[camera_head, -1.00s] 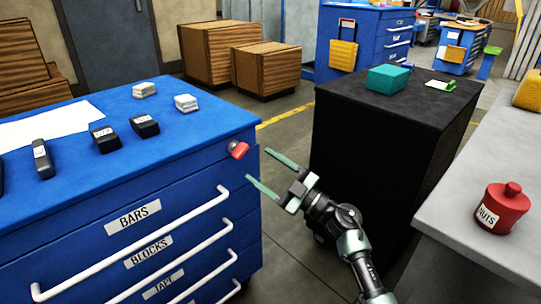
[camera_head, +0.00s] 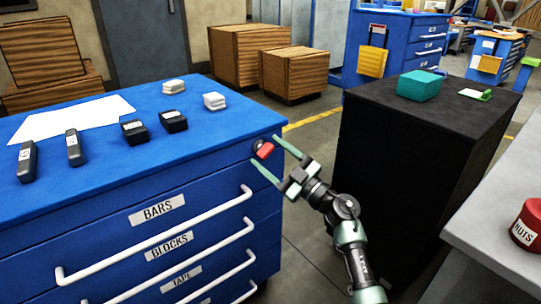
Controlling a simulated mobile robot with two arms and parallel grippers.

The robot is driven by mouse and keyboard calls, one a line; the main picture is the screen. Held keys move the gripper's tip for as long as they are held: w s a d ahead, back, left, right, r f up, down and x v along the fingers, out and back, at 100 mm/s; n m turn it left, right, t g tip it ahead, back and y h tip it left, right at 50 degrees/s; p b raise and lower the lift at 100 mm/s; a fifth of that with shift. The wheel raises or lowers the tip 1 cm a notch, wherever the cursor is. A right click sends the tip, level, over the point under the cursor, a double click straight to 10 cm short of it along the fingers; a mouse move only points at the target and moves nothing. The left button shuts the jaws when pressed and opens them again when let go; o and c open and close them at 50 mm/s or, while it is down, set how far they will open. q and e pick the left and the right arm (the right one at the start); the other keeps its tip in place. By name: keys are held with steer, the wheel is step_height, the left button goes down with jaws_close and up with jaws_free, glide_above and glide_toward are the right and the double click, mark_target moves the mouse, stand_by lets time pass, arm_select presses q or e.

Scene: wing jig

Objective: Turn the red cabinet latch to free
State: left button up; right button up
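The red latch (camera_head: 265,150) sits on a dark round mount at the upper right corner of the blue cabinet's (camera_head: 95,215) drawer front. It is tilted, with its lower left end down and upper right end up. My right gripper (camera_head: 270,153) is open, with one green finger above and right of the latch and the other below and left. The latch lies between the fingertips; I cannot tell whether they touch it. My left gripper is not in view.
Drawers labelled BARS, BLOCKS and TAPE have white handles (camera_head: 155,240) below the latch. Black and white blocks (camera_head: 173,121) lie on the cabinet top. A black cabinet (camera_head: 420,150) stands to the right, and a grey bench (camera_head: 500,210) holds a red NUTS pot (camera_head: 527,225).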

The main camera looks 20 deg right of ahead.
steer(key=c, duration=1.3)
